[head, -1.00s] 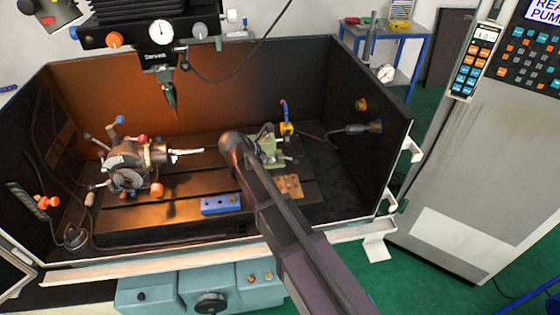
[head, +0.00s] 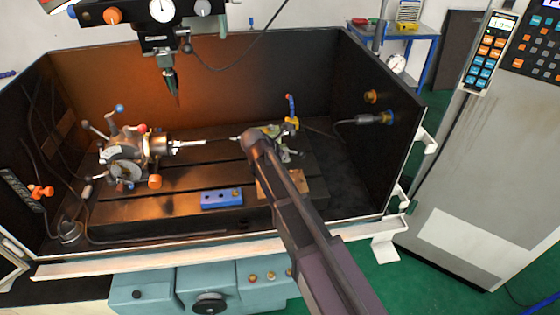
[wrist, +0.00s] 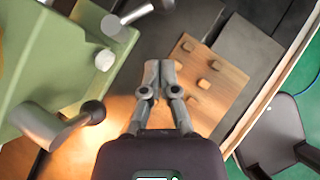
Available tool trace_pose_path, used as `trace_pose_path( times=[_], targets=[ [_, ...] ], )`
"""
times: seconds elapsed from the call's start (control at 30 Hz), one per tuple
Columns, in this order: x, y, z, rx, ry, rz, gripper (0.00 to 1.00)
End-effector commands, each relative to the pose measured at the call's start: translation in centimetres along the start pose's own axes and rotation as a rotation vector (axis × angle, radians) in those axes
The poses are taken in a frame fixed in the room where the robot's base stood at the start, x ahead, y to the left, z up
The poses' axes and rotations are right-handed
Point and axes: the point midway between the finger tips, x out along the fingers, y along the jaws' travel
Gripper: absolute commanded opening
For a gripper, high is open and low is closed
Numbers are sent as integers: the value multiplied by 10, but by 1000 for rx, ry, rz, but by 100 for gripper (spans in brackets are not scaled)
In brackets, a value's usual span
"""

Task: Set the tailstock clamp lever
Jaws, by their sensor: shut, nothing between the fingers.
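The green tailstock (head: 270,130) stands on the machine table, partly hidden behind my arm in the head view. In the wrist view its green body (wrist: 55,50) fills the left side. A lever with a dark round knob (wrist: 92,112) sticks out from its lower side. A bare metal handle (wrist: 135,14) sticks out at its top. I cannot tell for certain which is the clamp lever. My gripper (wrist: 160,66) is shut and empty, right of the tailstock and apart from both levers. It is hidden behind my arm in the head view.
A wooden board with several pegs (wrist: 218,80) lies under and right of my gripper. The indexing chuck (head: 125,150) stands at the left of the table. A blue block (head: 221,198) lies near the front. Dark enclosure walls surround the table; a spindle probe (head: 170,84) hangs above.

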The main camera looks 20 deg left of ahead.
Motion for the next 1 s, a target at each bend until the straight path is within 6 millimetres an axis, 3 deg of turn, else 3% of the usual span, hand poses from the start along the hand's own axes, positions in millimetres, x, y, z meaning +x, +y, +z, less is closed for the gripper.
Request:
trace_pose_path(
  times=[0.13, 0.43, 1.0],
  targets=[
    [19, 1, -2, 1, 0, 1, 0],
    [40, 1, 22, 0, 0, 0, 0],
    [43, 1, 25, -3, 0, 3, 0]
  ],
)
